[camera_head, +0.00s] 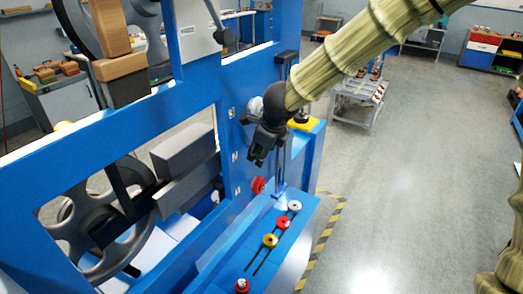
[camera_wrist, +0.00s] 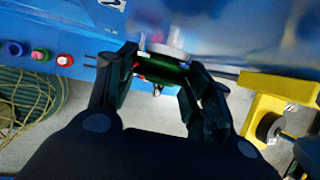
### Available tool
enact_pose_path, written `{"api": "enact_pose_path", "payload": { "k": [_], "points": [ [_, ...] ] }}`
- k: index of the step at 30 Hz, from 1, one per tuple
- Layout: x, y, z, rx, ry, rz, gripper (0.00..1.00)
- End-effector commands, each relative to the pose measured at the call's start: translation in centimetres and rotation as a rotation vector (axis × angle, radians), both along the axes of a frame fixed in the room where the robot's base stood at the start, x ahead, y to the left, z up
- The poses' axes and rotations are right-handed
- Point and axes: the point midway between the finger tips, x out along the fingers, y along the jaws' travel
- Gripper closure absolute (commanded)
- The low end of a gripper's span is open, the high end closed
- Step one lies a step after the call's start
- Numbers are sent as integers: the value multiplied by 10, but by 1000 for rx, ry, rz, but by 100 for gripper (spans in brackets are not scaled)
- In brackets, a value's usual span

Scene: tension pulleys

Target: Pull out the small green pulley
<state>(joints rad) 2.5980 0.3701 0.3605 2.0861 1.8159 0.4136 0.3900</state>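My gripper (camera_head: 260,152) is at the face of the blue machine frame, at the end of my arm. In the wrist view, its two dark fingers (camera_wrist: 161,72) are apart, with a small green part (camera_wrist: 165,73) between them that fills most of the gap. It looks like the green pulley, but the fingers partly cover it. I cannot tell whether both fingers press on it. A silver disc (camera_wrist: 166,52) lies just beyond the green part. In the head view, I cannot make out the green pulley.
The blue frame (camera_head: 213,120) stands close on the left with large grey wheels (camera_head: 100,225). Red, yellow and white knobs (camera_head: 270,240) line a blue ledge below. A yellow block (camera_wrist: 262,110) is right of the gripper.

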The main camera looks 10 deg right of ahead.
Motion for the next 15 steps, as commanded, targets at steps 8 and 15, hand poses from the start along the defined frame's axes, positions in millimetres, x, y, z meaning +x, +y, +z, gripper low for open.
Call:
{"api": "enact_pose_path", "payload": {
  "k": [8,15],
  "points": [
    [-1,-1,0,0,0,0,75],
    [-3,-3,0,0,0,0,75]
  ]
}}
